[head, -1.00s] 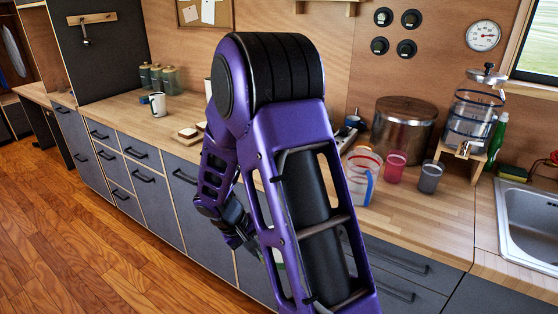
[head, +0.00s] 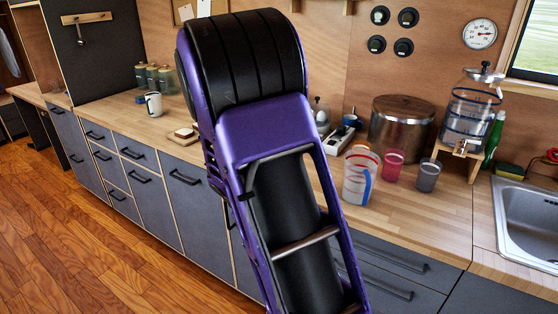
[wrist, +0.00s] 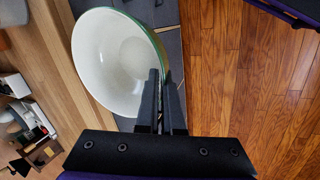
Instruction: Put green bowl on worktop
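The green bowl (wrist: 118,60), white inside with a green rim and outside, shows in the wrist view. My gripper (wrist: 161,80) is shut on its rim, with one finger inside and one outside. The bowl is tilted with its opening towards the wrist camera. It overlaps the grey cabinet fronts and the worktop edge in that view. The wooden worktop (head: 420,216) runs along the wall in the head view and shows at left in the wrist view (wrist: 52,85). My arm hides the bowl and gripper in the head view.
A measuring jug (head: 357,178), a red cup (head: 392,165), a grey cup (head: 427,176) and a large pot (head: 401,128) stand on the right worktop. A white mug (head: 154,104) and bread slices (head: 183,135) are on the left. Worktop between mug and bread is clear.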

